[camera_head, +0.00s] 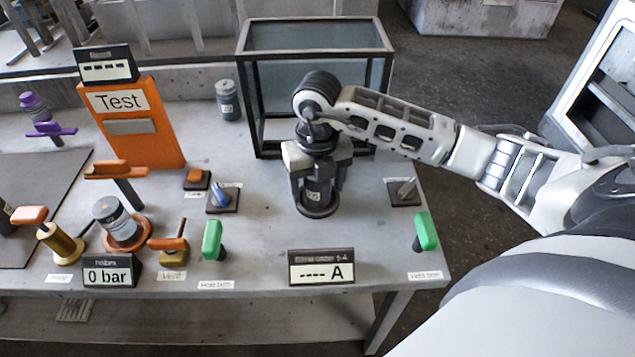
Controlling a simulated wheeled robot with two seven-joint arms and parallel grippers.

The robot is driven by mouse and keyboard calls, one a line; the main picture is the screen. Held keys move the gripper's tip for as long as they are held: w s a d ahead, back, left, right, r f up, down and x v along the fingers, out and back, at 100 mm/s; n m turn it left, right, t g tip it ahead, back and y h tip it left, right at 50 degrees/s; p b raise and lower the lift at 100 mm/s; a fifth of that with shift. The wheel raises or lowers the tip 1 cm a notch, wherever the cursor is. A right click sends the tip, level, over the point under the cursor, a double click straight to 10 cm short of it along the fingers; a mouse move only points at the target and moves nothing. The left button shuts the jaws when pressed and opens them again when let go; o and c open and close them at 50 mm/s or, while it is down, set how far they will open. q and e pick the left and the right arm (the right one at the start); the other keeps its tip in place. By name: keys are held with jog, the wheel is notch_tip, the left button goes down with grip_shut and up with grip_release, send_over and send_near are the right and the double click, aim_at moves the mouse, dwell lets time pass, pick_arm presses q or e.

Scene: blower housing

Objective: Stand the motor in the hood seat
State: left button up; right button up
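My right gripper (318,182) points down in front of the hood, its fingers on both sides of a dark grey cylindrical motor (313,192) with a pale label. The motor is upright, and its upper part is hidden by the gripper. Directly beneath it is a dark round base (318,211), which looks like the hood seat; I cannot tell whether the motor is fully down in it. The hood (252,106) is a black-framed clear box behind my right gripper, at the back of the bench. My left gripper is not in view.
Similar canisters stand at the back (228,104) and in an orange ring (107,218) on the left. An orange Test panel (132,125) stands at the left.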

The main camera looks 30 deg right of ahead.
jog(key=shift+r, duration=3.95)
